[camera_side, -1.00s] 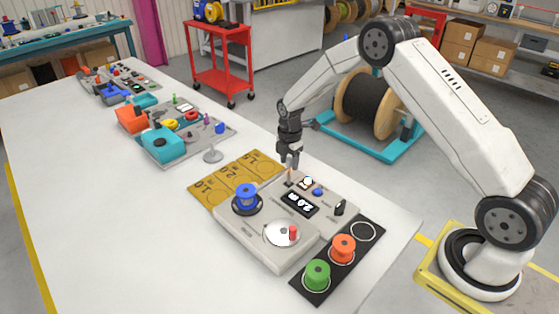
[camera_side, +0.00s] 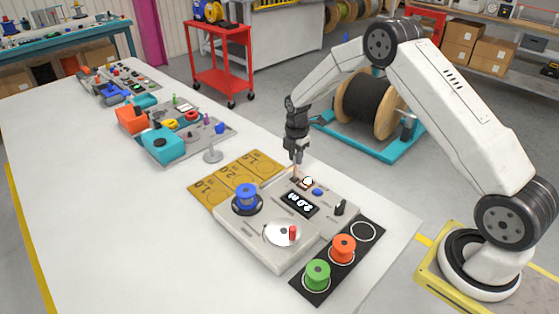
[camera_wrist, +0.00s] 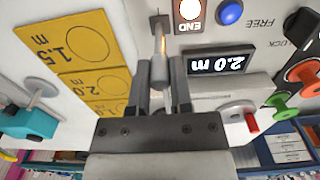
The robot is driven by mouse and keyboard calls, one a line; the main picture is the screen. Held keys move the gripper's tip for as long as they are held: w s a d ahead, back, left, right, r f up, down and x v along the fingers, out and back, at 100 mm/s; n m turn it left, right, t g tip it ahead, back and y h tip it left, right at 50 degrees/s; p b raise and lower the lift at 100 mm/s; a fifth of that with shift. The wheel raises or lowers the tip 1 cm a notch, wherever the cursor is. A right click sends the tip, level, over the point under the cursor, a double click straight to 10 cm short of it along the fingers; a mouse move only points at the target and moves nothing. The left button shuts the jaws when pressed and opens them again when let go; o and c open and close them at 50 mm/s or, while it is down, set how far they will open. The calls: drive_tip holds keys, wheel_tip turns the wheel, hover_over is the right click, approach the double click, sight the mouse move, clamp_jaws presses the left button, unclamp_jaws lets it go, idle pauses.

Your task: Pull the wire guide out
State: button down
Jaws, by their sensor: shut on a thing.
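The wire guide (camera_wrist: 160,42) is a slim metal rod with a dark cross-piece at its far end, on the grey measuring machine (camera_side: 262,256). My gripper (camera_side: 297,172) points down at the machine's back edge, and its fingers are shut on the guide. In the wrist view, my gripper's fingertips (camera_wrist: 161,74) close around the near end of the rod. The guide is small and partly hidden by the fingers in the side view. Whether it has slid in its mount I cannot tell.
The machine carries a 2.0 m display (camera_wrist: 221,63), a lit END lamp (camera_wrist: 189,9), a blue button (camera_wrist: 230,12), a blue reel (camera_side: 246,196) and a red-handled disc (camera_side: 278,235). Yellow length cards (camera_side: 225,182) lie left. Orange (camera_side: 343,247) and green (camera_side: 317,274) reels stand in front.

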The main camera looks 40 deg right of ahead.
drive_tip(key=shift+d, duration=0.35)
drive_tip(key=c, duration=0.6)
unclamp_jaws()
drive_tip(key=shift+a, duration=0.1)
drive_tip(key=shift+r, duration=3.5)
